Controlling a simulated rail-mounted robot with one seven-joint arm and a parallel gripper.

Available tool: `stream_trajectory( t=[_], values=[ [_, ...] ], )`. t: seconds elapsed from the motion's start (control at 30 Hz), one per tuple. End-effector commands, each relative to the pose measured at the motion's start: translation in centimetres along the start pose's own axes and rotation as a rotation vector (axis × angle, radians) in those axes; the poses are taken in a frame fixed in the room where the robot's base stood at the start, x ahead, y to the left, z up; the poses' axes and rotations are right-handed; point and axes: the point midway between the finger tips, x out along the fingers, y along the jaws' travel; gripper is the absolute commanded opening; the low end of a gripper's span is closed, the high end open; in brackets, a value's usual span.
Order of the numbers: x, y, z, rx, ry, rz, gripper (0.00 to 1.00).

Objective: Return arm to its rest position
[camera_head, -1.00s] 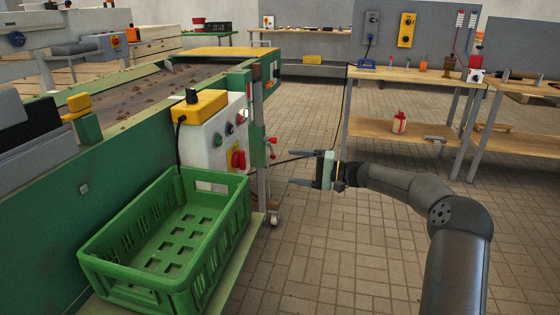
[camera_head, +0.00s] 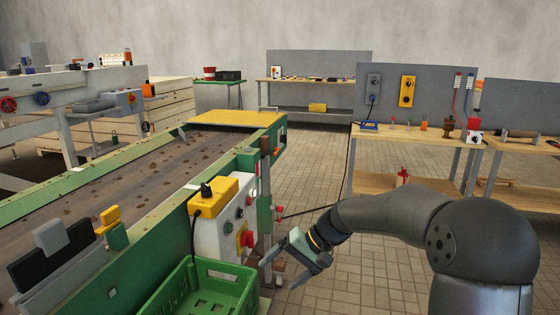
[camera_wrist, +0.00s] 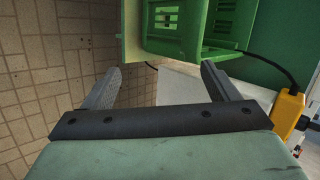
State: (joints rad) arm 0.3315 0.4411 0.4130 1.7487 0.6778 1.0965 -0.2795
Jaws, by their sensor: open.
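My gripper (camera_head: 284,269) is open and empty in the head view, at the end of my dark grey arm. It hangs in the air just right of the white control box (camera_head: 222,232) on the green conveyor machine, with its fingers pointing down and to the left. In the wrist view my gripper (camera_wrist: 158,82) shows its two grey fingers spread apart with nothing between them. The green crate (camera_head: 205,290) is cut off by the bottom edge of the head view. In the wrist view the crate (camera_wrist: 160,45) lies beyond the fingers.
The conveyor belt (camera_head: 130,185) carries several small brown lumps. A yellow cover (camera_head: 238,118) sits at its far end. A wooden workbench (camera_head: 410,140) stands behind my arm on the right.

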Motion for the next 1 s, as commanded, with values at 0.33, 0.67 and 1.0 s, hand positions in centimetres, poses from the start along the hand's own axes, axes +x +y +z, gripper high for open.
stream_trajectory(
  t=[0.33,0.67,1.0],
  values=[
    [-15.8,-4.1,20.0,-0.037,0.019,0.578,0.81],
    [-21.2,-2.9,28.8,-0.067,0.062,0.746,0.81],
    [-21.0,-2.5,29.1,-0.067,0.062,0.752,0.81]
  ],
)
